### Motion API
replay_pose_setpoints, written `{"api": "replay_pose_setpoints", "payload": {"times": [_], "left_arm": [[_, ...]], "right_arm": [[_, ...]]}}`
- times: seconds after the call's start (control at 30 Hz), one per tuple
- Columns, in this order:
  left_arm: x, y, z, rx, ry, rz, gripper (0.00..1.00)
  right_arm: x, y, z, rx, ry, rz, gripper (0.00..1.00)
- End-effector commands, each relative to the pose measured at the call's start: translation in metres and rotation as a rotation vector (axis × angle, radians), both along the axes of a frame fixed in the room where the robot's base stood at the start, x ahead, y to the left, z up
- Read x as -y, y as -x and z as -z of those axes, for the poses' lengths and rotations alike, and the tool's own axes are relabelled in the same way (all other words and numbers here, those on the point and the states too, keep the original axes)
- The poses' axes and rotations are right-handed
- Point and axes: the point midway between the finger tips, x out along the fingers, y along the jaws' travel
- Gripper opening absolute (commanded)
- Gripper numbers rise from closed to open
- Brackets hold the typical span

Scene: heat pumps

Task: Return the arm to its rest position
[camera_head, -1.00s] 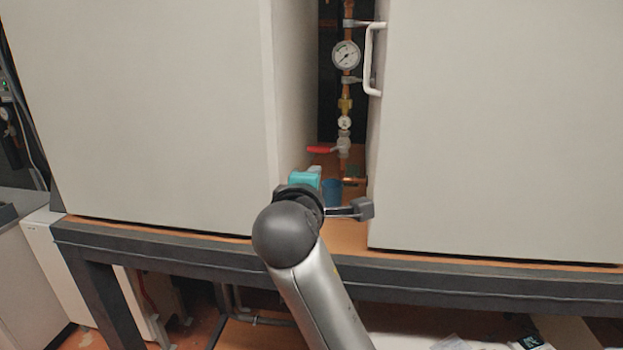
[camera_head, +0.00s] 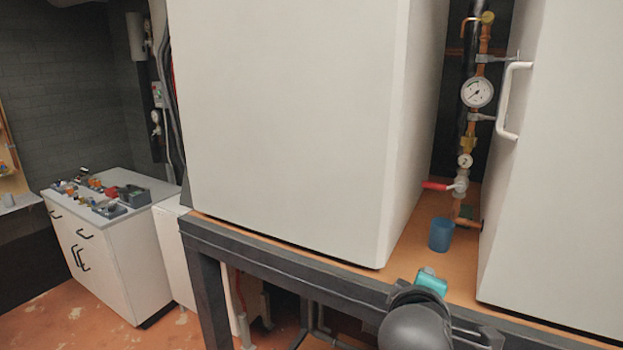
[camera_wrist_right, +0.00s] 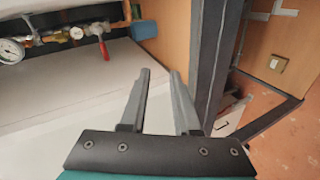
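My right arm comes in at the bottom right of the head view, with its dark rounded wrist in front of the bench edge. Its gripper (camera_head: 482,338) is partly cut off by the bottom of the picture. In the right wrist view the two fingers of the gripper (camera_wrist_right: 160,74) stand apart with nothing between them. A blue cup (camera_head: 440,235) stands upright on the bench between the two white cabinets, beyond and apart from the gripper. It also shows at the top of the wrist view (camera_wrist_right: 145,29). My left arm is not in view.
The dark-framed bench (camera_head: 300,270) carries a left white cabinet (camera_head: 290,120) and a right one (camera_head: 565,180) with a white handle. Between them are a gauge (camera_head: 477,92), copper pipes and a red valve lever (camera_head: 437,186). A cluttered white drawer unit (camera_head: 110,265) stands left; floor before it is clear.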

Motion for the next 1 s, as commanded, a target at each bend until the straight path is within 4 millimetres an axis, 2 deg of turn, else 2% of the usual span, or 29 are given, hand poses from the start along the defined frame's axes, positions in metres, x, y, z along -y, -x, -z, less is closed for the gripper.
{"api": "replay_pose_setpoints", "payload": {"times": [0.03, 0.1, 0.17, 0.3, 0.4, 0.5, 0.77, 0.8, 1.0], "left_arm": [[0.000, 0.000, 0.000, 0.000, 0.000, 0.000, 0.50], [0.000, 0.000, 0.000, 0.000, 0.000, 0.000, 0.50], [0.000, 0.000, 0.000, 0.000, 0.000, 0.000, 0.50], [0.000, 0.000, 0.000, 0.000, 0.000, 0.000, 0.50], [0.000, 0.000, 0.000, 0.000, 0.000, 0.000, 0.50], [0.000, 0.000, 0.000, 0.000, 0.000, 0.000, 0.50], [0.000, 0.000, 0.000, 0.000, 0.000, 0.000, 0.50], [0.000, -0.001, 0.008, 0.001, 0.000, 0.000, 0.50], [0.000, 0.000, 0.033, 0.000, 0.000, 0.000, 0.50]], "right_arm": [[0.000, 0.015, 0.030, -0.047, -0.080, 0.009, 0.30], [-0.003, 0.037, 0.065, -0.099, -0.203, 0.030, 0.30], [-0.006, 0.057, 0.093, -0.145, -0.305, 0.056, 0.30], [-0.013, 0.112, 0.147, -0.258, -0.529, 0.142, 0.30], [-0.019, 0.150, 0.175, -0.331, -0.662, 0.217, 0.30], [-0.024, 0.184, 0.194, -0.393, -0.769, 0.291, 0.30], [-0.037, 0.262, 0.221, -0.533, -0.971, 0.483, 0.30], [-0.038, 0.256, 0.239, -0.532, -0.970, 0.482, 0.30], [-0.039, 0.247, 0.312, -0.551, -0.960, 0.487, 0.30]]}}
